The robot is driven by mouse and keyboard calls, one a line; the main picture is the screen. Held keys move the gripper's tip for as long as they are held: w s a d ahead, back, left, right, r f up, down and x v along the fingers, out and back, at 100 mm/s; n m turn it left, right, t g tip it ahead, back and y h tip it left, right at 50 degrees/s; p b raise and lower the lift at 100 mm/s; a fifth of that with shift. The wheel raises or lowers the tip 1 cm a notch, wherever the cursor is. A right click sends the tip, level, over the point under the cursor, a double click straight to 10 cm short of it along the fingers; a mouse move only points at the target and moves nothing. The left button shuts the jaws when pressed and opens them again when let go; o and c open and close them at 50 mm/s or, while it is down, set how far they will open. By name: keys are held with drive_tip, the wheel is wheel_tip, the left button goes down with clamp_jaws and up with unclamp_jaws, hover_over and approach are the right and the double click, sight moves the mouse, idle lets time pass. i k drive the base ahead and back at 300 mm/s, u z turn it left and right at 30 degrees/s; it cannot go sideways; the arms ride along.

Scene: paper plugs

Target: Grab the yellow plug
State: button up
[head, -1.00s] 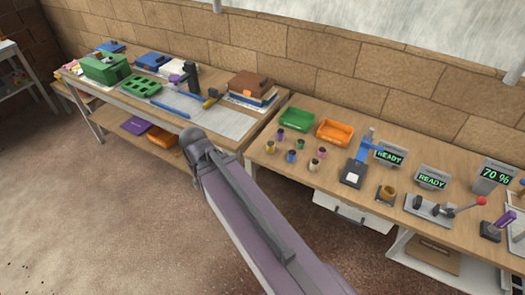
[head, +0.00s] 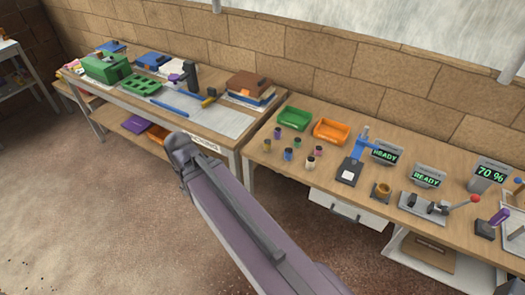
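The yellow plug (head: 267,146) is a small upright cylinder near the left front edge of the right table (head: 395,205). It is the leftmost of a small group of plugs. A purple plug (head: 277,133), a green plug (head: 297,142) and a blue plug (head: 288,154) stand close around it, apart from it. My arm rises from the bottom of the picture toward the left table. Its visible end looks like a joint, with no fingers showing. My gripper is not in view.
A green tray (head: 294,118) and an orange tray (head: 331,132) lie behind the plugs. A blue press-like device (head: 353,165) stands to their right. The left table (head: 228,139) holds boxes and tools. A gap separates the two tables.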

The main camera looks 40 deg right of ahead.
sight(267, 143)
drive_tip(key=u, duration=0.1)
drive_tip(key=k, duration=1.15)
drive_tip(key=z, duration=1.55)
drive_tip(key=i, duration=1)
drive_tip(key=z, duration=0.1)
